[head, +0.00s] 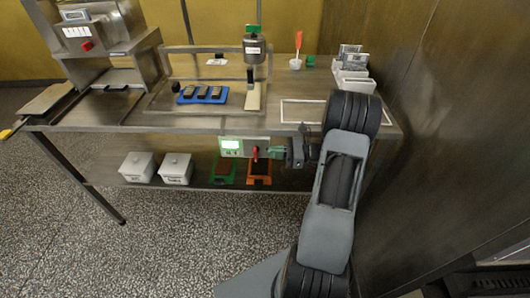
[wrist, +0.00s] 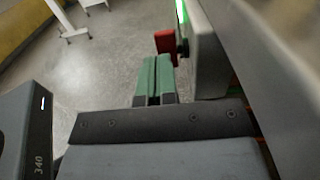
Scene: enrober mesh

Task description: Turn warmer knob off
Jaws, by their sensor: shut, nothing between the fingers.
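The warmer's control box (head: 243,147) hangs under the table's front edge, with a lit green display (head: 231,145). Its red knob (head: 256,153) is on the right part of the box front. My gripper (head: 272,153), with green fingers, is just right of the knob at about its height. In the wrist view the fingers (wrist: 157,62) are together with nothing between them. The red knob (wrist: 165,41) is just beyond the fingertips, standing out from the grey box (wrist: 206,50). I cannot tell whether the fingertips touch it. The knob's pointer marking is too small to read.
The steel table (head: 130,108) above holds a blue tray (head: 182,100), a dispenser (head: 255,50) and white containers (head: 355,82). On the lower shelf are white lidded boxes (head: 176,168) and green and orange trays (head: 259,180). A dark wall (head: 450,120) stands at right.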

